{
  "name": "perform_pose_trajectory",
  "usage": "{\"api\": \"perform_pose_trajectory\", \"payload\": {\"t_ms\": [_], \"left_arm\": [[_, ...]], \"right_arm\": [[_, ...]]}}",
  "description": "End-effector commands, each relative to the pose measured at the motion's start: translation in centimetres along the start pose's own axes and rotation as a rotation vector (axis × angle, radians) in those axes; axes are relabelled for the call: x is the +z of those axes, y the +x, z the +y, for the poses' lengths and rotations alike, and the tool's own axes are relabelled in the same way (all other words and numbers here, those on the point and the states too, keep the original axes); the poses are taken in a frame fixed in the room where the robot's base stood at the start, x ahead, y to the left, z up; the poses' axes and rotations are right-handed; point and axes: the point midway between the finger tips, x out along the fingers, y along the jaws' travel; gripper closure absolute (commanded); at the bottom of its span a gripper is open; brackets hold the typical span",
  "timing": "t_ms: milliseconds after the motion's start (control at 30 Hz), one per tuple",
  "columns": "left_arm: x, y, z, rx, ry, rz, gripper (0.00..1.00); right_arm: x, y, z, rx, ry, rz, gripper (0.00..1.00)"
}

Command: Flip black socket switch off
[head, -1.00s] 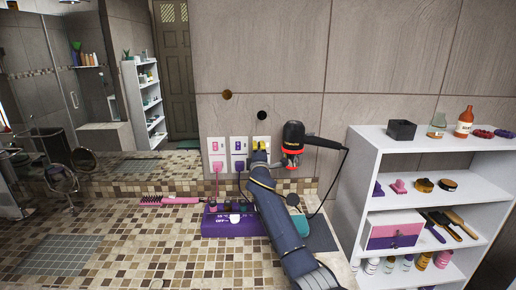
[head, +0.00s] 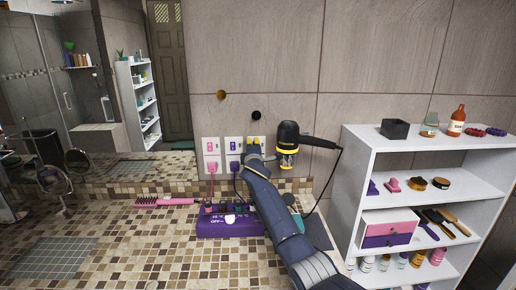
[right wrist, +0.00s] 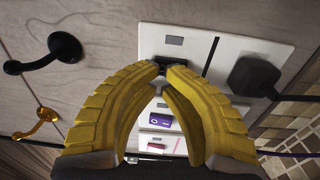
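The black socket switch (right wrist: 171,40) is a small dark rocker on a white wall plate (right wrist: 228,22), seen in the right wrist view. I cannot read which side of it is pressed. My right gripper (right wrist: 167,69) has yellow fingers with their tips together at the plate, just beside the switch; whether they touch it is unclear. A black plug (right wrist: 252,76) sits in the same plate. In the head view the right gripper (head: 255,143) covers most of this third socket. My left gripper is out of view.
Sockets with a purple switch (right wrist: 160,121) and a pink switch (head: 210,146) are alongside. A black hair dryer (head: 288,137) hangs close to the right of the gripper.

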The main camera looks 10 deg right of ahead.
Motion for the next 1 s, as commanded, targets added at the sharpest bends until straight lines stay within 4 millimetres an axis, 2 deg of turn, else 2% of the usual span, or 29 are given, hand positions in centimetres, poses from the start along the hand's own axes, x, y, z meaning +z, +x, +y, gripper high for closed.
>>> {"api": "perform_pose_trajectory", "payload": {"t_ms": [233, 1000], "left_arm": [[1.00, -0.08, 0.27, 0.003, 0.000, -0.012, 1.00], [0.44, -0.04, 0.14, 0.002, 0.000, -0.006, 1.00]], "right_arm": [[0.44, 0.14, 0.53, 0.007, -0.001, -0.005, 1.00], [0.45, 0.14, 0.60, 0.009, -0.001, -0.005, 1.00]]}}
